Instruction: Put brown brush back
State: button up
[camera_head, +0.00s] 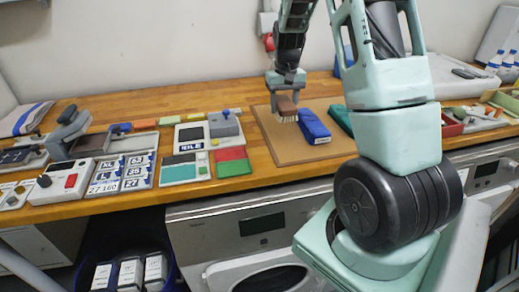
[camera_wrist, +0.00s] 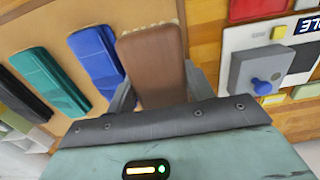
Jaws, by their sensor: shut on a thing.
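The brown brush (camera_head: 287,108) is in my gripper (camera_head: 286,90), which is shut on it over the brown board (camera_head: 281,147). Its pale bristles point down in the head view; I cannot tell whether they touch the board. In the wrist view the brown back of the brush (camera_wrist: 152,62) shows between the two fingers of my gripper (camera_wrist: 160,88). A blue brush (camera_head: 313,126) lies on the board just right of the brown one. It also shows in the wrist view (camera_wrist: 97,60). A teal brush (camera_head: 341,119) lies further right, partly hidden by my arm.
Left of the board are a grey device with a blue knob (camera_head: 223,124), a red and green pad (camera_head: 232,162) and a display panel (camera_head: 191,136). The board's front left part is bare. Washing machines stand below the wooden worktop (camera_head: 259,158).

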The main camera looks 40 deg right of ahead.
aim_at(280, 139)
jog(key=shift+a+f, duration=0.2)
jog(key=shift+f, duration=0.15)
notch_tip(280, 139, down, 9)
jog(key=shift+w+f+p, duration=0.1)
jog(key=shift+f+p, duration=0.05)
jog(key=shift+p, duration=0.8)
jog(key=shift+f, duration=0.2)
jog(key=o, duration=1.1)
jog(key=shift+r, duration=0.15)
